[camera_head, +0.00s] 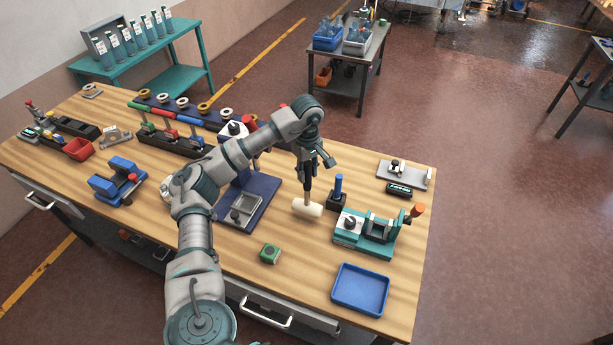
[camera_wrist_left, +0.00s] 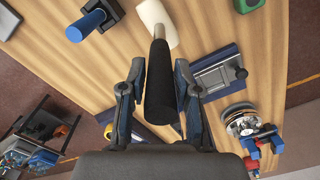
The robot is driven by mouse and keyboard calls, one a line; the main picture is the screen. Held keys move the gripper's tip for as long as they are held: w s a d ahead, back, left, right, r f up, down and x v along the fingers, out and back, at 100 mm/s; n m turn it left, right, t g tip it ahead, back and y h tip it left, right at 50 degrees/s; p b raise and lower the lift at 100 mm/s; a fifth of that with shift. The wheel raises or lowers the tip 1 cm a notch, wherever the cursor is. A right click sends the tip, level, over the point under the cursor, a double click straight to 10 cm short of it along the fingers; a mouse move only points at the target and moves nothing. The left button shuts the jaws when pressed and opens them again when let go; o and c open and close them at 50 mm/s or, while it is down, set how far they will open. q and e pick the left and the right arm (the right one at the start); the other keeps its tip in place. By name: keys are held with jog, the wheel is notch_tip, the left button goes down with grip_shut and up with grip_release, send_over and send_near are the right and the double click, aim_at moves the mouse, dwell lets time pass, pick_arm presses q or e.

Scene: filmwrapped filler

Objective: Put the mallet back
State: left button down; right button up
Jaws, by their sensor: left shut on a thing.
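The mallet has a cream-white head (camera_head: 307,208) and a dark handle. My left gripper (camera_head: 310,166) is shut on the handle, which points up with the head below, over the middle right of the wooden workbench (camera_head: 290,280). In the left wrist view the dark handle (camera_wrist_left: 159,85) lies between the two fingers of the left gripper (camera_wrist_left: 160,75), and the pale head (camera_wrist_left: 157,22) is beyond them. I cannot tell whether the head touches the bench. My right gripper is not in view.
A blue-handled tool (camera_head: 338,186) stands in a black block right of the mallet. A teal fixture (camera_head: 345,237) is in front right, a blue plate fixture (camera_head: 262,192) to the left. A green box (camera_head: 270,253) and blue tray (camera_head: 361,290) are nearer, with bare bench between.

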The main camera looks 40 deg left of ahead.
pick_arm(q)
jog(key=shift+w+a, duration=0.15)
jog(key=shift+w, duration=0.05)
jog(key=shift+f+p, duration=0.3)
jog(key=shift+f, duration=1.45)
jog(key=c, duration=0.8)
grip_release()
notch_tip(320, 180, up, 7)
jog(key=shift+r+b, duration=0.2)
jog(key=shift+b, duration=0.15)
notch_tip(320, 180, up, 5)
jog(key=shift+f+p, duration=0.1)
jog(key=shift+p, duration=0.65)
jog(key=shift+f, duration=0.1)
